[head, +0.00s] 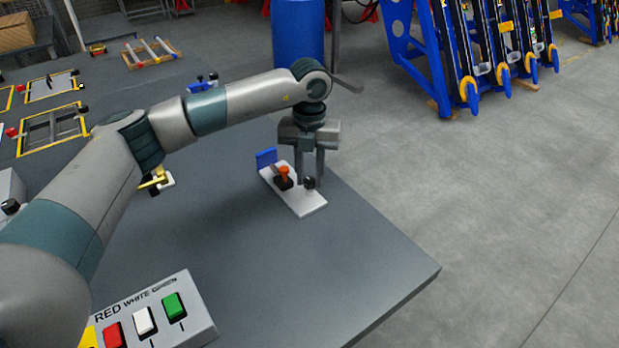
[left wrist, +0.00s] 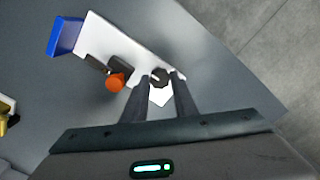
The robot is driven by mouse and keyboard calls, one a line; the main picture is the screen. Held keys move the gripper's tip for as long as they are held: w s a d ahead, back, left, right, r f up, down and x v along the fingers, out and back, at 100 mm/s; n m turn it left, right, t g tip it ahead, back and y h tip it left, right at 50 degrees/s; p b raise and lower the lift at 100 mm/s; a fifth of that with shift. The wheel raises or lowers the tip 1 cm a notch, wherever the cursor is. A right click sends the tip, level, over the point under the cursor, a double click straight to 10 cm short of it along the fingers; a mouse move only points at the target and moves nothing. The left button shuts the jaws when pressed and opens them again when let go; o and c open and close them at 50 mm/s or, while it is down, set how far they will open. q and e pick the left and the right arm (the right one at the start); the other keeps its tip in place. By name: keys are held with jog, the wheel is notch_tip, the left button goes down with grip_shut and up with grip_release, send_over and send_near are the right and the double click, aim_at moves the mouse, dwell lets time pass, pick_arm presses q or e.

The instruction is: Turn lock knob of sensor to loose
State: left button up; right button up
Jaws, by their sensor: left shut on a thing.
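The sensor is a white plate (head: 311,206) lying on the grey table. It carries a blue block (head: 266,158) at one end, an orange-topped part (head: 284,173) on a dark base in the middle, and a black lock knob (head: 309,183) near the other end. My left gripper (head: 310,182) points down over the plate with its fingers around the black knob. In the left wrist view, the fingers (left wrist: 160,80) are shut on the knob (left wrist: 159,76), one on each side. The white plate (left wrist: 104,36) and orange part (left wrist: 115,81) show beside them. My right gripper is not in view.
A button box (head: 165,325) with coloured buttons stands at the near side of the grey table (head: 330,270). A small yellow-and-black item (head: 154,182) sits behind my left arm. Yellow-framed fixtures (head: 53,128) lie at the far left. The table's right corner is clear.

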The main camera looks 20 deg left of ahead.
aim_at(310, 181)
pick_arm(q)
jog(key=shift+w+r, duration=0.1)
jog(key=shift+r, duration=0.05)
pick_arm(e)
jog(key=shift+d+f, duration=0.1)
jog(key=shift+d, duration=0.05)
pick_arm(q)
jog(key=o, duration=1)
jog(key=shift+o, duration=0.2)
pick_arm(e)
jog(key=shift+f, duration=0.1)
pick_arm(q)
jog(key=shift+r, duration=0.5)
notch_tip(310, 181, up, 16)
jog(key=b, duration=0.3)
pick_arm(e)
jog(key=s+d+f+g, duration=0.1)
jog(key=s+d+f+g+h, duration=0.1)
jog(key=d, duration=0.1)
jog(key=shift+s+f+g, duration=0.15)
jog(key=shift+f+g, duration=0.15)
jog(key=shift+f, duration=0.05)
pick_arm(q)
jog(key=shift+r, duration=0.1)
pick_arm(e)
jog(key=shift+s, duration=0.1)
